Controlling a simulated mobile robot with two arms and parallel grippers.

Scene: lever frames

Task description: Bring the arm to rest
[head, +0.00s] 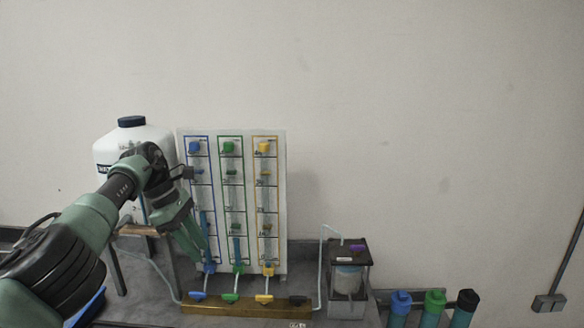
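My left arm (85,225) comes in from the lower left. My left gripper (203,254) points down and to the right, in front of the lower part of the blue column on the white panel (277,200). Its two green fingers look spread, with nothing seen between them. Whether they touch the panel cannot be told. Below the panel is a brass manifold (245,310) with a blue lever (198,296), a green lever (230,298), a yellow lever (264,298) and a dark lever (298,300). My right gripper is out of view.
A white jug (104,150) with a dark cap stands on a stand behind my arm. A black-framed unit with a clear jar (348,280) stands right of the manifold. Blue (401,303), green (434,303) and black-capped (466,303) bottles stand at the lower right. The wall above is bare.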

